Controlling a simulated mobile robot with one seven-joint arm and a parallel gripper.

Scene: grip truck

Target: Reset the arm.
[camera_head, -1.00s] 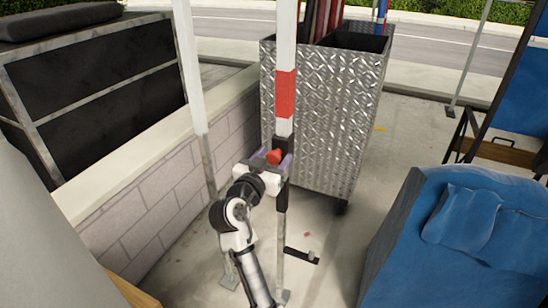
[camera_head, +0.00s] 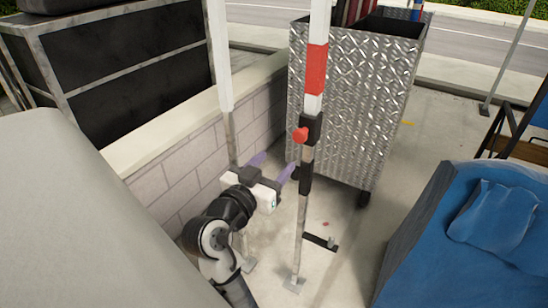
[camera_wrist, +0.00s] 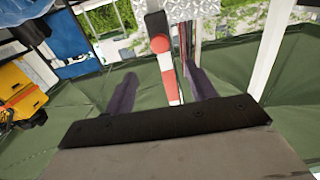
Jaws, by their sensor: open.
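My gripper (camera_head: 272,166) is open and empty in the head view, left of a red-and-white pole (camera_head: 316,70) and apart from it. Its two purple-grey fingers point away from me. The pole stands upright on a small foot and carries a black clamp with a red knob (camera_head: 299,135). In the wrist view my gripper's fingers (camera_wrist: 158,88) are spread wide, with the pole (camera_wrist: 166,75) and red knob (camera_wrist: 160,43) seen beyond and between them.
A diamond-plate metal cart (camera_head: 350,100) stands behind the pole. A low block wall (camera_head: 170,165) runs along the left. A blue covered object (camera_head: 440,240) fills the lower right. A white post (camera_head: 219,60) rises left of the pole. Floor between pole and blue object is mostly clear.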

